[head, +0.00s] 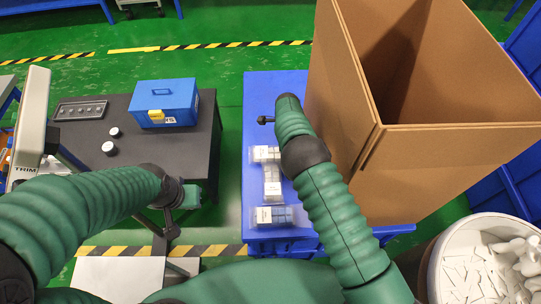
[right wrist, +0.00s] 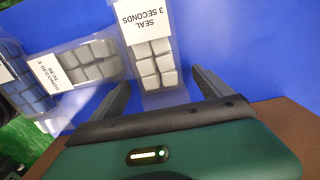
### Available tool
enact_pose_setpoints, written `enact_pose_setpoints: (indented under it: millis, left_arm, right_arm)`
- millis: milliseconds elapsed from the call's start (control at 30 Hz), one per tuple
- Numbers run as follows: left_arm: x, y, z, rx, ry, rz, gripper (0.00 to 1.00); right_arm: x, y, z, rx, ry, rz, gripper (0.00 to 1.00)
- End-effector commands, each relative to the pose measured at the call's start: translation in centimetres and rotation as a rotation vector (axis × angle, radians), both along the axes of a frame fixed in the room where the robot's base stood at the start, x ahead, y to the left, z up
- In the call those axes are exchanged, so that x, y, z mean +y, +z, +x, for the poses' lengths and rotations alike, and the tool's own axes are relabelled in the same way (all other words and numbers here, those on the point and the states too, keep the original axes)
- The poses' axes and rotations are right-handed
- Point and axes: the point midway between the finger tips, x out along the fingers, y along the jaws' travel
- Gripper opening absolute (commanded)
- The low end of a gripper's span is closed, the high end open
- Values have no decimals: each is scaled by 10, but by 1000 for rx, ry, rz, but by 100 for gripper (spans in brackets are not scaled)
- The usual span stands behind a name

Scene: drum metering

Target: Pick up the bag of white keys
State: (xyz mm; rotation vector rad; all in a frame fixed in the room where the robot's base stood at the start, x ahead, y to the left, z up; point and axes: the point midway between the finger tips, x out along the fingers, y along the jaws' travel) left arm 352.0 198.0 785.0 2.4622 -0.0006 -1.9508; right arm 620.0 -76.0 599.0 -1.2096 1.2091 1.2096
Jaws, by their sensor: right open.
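A clear bag of white keys (head: 266,154) lies at the top of a row of bags on the blue table (head: 257,95). In the right wrist view, this bag (right wrist: 155,65) has a label reading "SEAL 3 SECONDS" and lies ahead, between my open fingers. My right gripper (right wrist: 160,95) is empty and apart from it; in the head view it is mostly hidden, with a small dark end (head: 265,119) showing beyond the bag. My left gripper (head: 171,230) is by the dark table's near right corner; its fingers are unclear.
A second bag of pale keys (head: 272,185) and a bag of blue keys (head: 272,216) lie nearer on the table. A tall open cardboard box (head: 345,130) stands right. A blue case (head: 165,98) sits on the dark table (head: 110,172). A bin of white pieces (head: 490,270) stands lower right.

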Motion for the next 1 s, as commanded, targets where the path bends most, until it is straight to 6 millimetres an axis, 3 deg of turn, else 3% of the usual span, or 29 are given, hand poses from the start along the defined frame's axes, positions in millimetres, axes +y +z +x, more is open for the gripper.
enact_pose_setpoints:
  millis: [100,300,867,1000]
  left_arm:
    - [0,-3,0,0,0,0,0]
    - [0,-3,0,0,0,0,0]
    - [0,-3,0,0,0,0,0]
    - [0,-3,0,0,0,0,0]
  right_arm:
    - [-1,-14,0,0,0,-1,89]
    - [0,-14,0,-1,0,0,89]
    - [-1,-14,0,0,-1,0,17]
    - [0,-13,0,-1,0,0,16]
